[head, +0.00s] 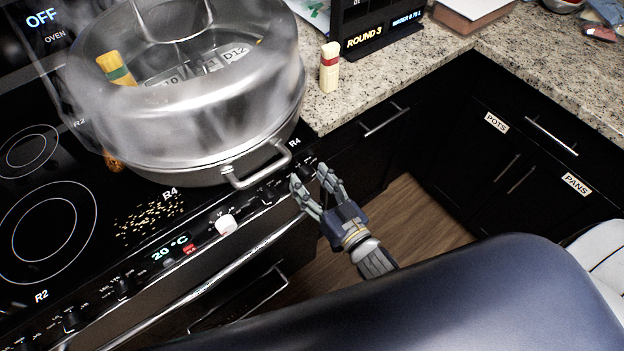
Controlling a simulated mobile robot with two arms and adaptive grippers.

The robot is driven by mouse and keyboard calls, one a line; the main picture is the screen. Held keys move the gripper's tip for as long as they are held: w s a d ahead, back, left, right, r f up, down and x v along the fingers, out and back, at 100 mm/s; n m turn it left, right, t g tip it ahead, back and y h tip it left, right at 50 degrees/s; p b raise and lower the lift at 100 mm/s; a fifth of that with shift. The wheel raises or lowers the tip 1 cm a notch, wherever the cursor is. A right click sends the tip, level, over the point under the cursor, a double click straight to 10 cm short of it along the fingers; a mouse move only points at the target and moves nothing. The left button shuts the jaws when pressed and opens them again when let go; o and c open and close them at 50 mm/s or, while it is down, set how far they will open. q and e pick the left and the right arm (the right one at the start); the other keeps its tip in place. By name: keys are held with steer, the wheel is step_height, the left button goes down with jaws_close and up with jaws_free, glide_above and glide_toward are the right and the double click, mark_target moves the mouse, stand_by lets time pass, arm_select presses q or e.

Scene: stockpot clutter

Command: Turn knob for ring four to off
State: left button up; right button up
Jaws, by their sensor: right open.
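The stove's front panel (195,236) runs diagonally along the cooktop edge. An R4 label shows at the cooktop's right front corner, beside the stockpot. The dark panel area below it, by my right gripper's fingertips, is where the ring four knob seems to be; its setting is too small and dark to read. My right gripper (309,177) is open, its fingers pointing up at the right end of this panel. I cannot tell whether they touch a knob. My left gripper is not in view.
A large steaming stockpot (215,172) with a clear lid stands on the cooktop, its handle (258,172) overhanging near my right gripper. Spilled grains (150,217) lie left of it.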

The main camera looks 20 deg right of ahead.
steer(key=c, duration=1.1)
steer(key=shift+o, duration=0.2)
